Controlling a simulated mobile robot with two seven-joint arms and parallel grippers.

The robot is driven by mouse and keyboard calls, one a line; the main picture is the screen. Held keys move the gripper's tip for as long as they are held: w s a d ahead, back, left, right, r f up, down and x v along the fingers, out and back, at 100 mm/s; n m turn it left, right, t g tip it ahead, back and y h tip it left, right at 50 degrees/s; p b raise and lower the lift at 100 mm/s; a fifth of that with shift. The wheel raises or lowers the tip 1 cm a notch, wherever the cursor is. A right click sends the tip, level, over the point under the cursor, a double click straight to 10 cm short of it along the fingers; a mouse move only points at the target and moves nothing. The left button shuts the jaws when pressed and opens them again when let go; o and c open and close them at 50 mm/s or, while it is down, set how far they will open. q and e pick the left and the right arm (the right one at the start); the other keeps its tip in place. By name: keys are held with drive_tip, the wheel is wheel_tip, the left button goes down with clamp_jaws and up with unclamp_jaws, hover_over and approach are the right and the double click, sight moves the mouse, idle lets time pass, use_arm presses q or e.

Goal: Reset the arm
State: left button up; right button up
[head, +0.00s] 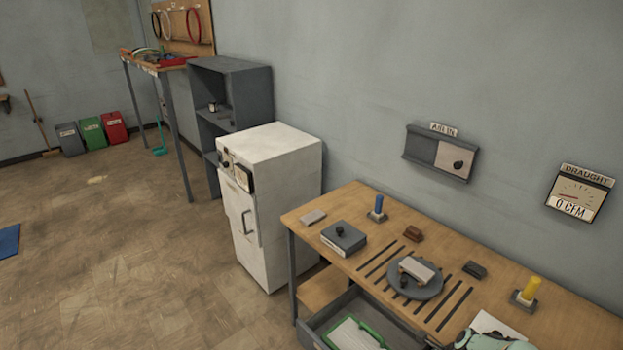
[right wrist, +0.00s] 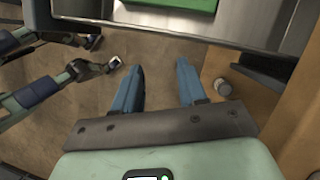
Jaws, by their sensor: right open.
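My right gripper (right wrist: 160,78) shows in the right wrist view with its two blue fingers apart and nothing between them. Bare floor lies behind the gap. The gripper is below and in front of an open drawer, whose grey metal edge crosses the top of that view. In the head view only a pale green part of my own body shows at the bottom right edge, and the right fingers are out of sight.
The workbench (head: 337,264) holds a round grey plate (head: 425,289), blocks and a yellow-topped peg (head: 529,291). Its drawer (head: 312,333) is open, with a green-edged item inside. A white cabinet (head: 283,215) stands left of it. A small can (right wrist: 222,87) is right of the fingers.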

drive_tip(key=s+a+f+n, duration=0.5)
drive_tip(key=s+a+f, duration=0.1)
drive_tip(key=f, duration=0.1)
use_arm(q)
drive_tip(key=shift+w+a, duration=0.15)
use_arm(e)
drive_tip(key=s+a+f+n, duration=0.1)
drive_tip(key=s+a+n, duration=0.3)
drive_tip(key=s, duration=0.3)
drive_tip(key=s+a+f+n+g, duration=0.1)
drive_tip(key=s+a+f+n, duration=0.1)
drive_tip(key=s+a+n, duration=0.2)
drive_tip(key=s+a+f+n+g, duration=0.1)
drive_tip(key=s+a+n, duration=0.3)
drive_tip(key=s+n, duration=0.3)
drive_tip(key=s, duration=0.5)
drive_tip(key=shift+a+f, duration=0.2)
